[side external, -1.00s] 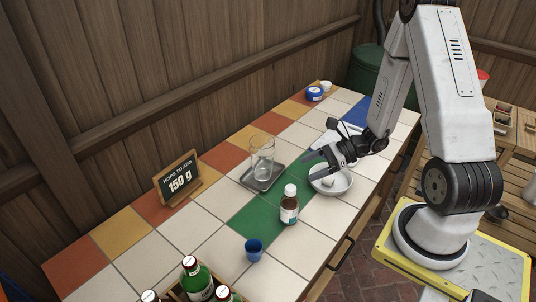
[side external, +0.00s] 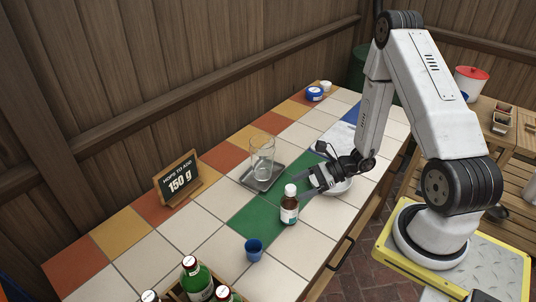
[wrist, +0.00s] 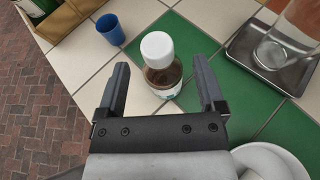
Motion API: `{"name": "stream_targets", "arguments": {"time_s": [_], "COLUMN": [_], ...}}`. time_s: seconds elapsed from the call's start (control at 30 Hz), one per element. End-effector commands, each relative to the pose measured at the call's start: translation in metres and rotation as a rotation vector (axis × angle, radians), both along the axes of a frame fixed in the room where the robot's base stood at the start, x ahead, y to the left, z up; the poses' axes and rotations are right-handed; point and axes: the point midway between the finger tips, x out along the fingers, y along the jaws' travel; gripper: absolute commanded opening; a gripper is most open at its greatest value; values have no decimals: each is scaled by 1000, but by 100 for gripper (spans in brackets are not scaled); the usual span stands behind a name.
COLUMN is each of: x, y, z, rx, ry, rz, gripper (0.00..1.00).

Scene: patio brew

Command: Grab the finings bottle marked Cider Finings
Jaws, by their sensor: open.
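A small brown bottle (side external: 289,207) with a white cap and a pale label stands upright on the green and white tiles. Its label text is too small to read. In the wrist view the bottle (wrist: 161,77) stands ahead, between the lines of the two fingers. My gripper (side external: 302,188) is low over the table, just right of the bottle. In the wrist view my gripper (wrist: 162,82) is open and empty, with one finger to each side of the bottle and gaps showing on both sides.
A blue cup (side external: 253,249) and a crate of green bottles (side external: 197,279) are at the front. A glass on a metal tray (side external: 248,186) stands behind the bottle. A white bowl (side external: 342,186) is partly hidden by my gripper. A "150 g" sign (side external: 179,180) stands at the back.

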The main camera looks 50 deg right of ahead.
Motion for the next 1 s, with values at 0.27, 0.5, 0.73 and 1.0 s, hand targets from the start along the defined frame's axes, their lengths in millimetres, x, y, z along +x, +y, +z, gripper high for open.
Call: {"name": "stream_targets", "arguments": {"time_s": [0.27, 0.5, 0.73, 1.0], "x": [3, 9, 22, 32], "y": [4, 12, 29, 41], "z": [-2, -6, -15, -21], "rx": [0, 1, 0, 0], "ry": [0, 1, 0, 0], "rz": [-1, 1, 4, 1], "gripper": [88, 88, 88, 88]}}
